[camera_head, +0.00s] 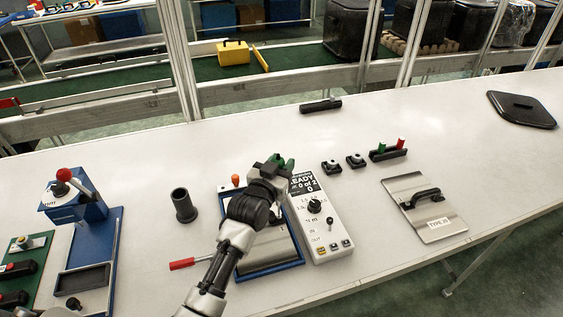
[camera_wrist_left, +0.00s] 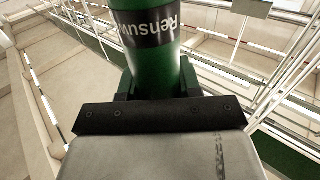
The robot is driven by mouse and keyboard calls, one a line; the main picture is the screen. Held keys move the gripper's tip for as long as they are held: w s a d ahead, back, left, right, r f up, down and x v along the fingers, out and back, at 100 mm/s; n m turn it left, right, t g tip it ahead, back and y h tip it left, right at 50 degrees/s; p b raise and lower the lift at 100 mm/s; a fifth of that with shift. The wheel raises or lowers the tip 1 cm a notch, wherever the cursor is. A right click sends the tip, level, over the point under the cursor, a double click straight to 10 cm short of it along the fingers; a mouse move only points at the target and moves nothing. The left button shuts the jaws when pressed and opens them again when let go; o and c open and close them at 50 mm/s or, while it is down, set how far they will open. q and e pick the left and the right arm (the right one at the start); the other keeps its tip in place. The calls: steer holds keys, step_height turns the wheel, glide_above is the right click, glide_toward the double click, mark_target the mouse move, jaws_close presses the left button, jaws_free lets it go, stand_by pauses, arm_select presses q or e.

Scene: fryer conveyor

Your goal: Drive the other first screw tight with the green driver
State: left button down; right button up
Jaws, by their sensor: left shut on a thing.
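My left gripper (camera_head: 268,178) is shut on the green driver (camera_head: 283,161), over the far edge of a blue-framed fixture. The green driver fills the top of the left wrist view (camera_wrist_left: 153,65), upright between the fingers, with a black label band. The blue-framed fixture (camera_head: 272,271) lies mostly under my arm, and an orange knob (camera_head: 236,180) shows at its far left corner. No screw can be made out; the driver's tip is also hidden. My right gripper is not in view.
A white control box (camera_head: 323,228) with a dial and a display reading READY stands right of the fixture. A press (camera_head: 75,200) stands farther left, and a metal plate (camera_head: 408,187) lies right.

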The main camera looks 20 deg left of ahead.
arm_select(q)
steer(key=shift+r+p, duration=0.15)
steer(key=shift+p, duration=0.15)
stand_by(0.5)
steer(key=shift+s+f, duration=0.1)
steer(key=shift+f, duration=0.9)
stand_by(1.9)
steer(key=shift+s+f, duration=0.1)
steer(key=shift+f, duration=0.1)
stand_by(0.7)
steer(key=r+p, duration=0.2)
steer(key=shift+w+r+p, duration=0.2)
steer(key=shift+r+p, duration=0.1)
steer(key=shift+p, duration=0.1)
step_height(320, 180, up, 4)
steer(key=p, duration=0.3)
